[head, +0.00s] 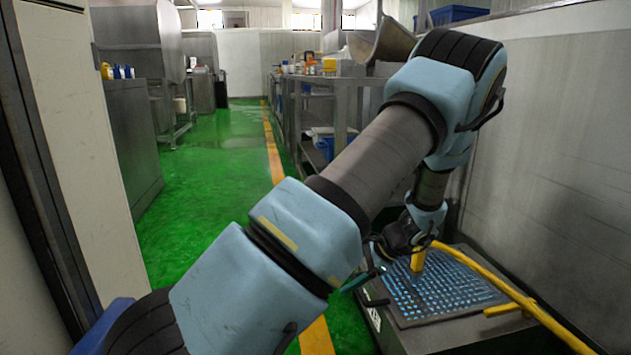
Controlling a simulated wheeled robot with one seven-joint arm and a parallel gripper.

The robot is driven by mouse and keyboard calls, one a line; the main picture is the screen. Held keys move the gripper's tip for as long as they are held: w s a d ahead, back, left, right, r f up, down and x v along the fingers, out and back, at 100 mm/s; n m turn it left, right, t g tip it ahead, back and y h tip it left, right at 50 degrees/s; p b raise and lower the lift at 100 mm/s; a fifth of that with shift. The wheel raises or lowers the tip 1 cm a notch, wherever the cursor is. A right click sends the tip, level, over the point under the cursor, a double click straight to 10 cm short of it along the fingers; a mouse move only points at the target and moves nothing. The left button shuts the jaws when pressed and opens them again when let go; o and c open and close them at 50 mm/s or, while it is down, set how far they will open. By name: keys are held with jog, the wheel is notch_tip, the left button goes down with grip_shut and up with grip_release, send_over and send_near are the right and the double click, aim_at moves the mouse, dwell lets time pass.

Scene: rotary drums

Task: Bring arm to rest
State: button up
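My arm runs from the lower left up to an elbow at the upper right, then bends down. My gripper (376,268) is at its lower end, dark and small in the view, beside the left end of a yellow bar. I cannot tell whether its fingers are apart or closed, or whether they touch the bar. The yellow bar (490,287) slopes from near the gripper down to the lower right. A short yellow upright piece (418,261) stands under its left end. My own arm hides part of this area.
Below the bar is a low metal unit with a blue-dotted panel (440,305). A grey wall (560,150) closes the right side. Metal shelving with containers (318,85) stands behind the arm. A green floor aisle (205,170) is clear at left, beside grey cabinets (130,145).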

jog(key=s+a+r+n+g+h+p, duration=0.15)
jog(key=s+a+r+n+h, duration=0.65)
jog(key=s+a+r+n, duration=0.85)
notch_tip(320, 180, up, 38)
jog(key=w+d+m+p, duration=0.1)
jog(key=w+p, duration=0.1)
jog(key=p, duration=3.6)
jog(key=shift+w+d, duration=0.2)
jog(key=shift+d, duration=0.15)
jog(key=shift+r+t, duration=0.1)
jog(key=shift+t, duration=0.15)
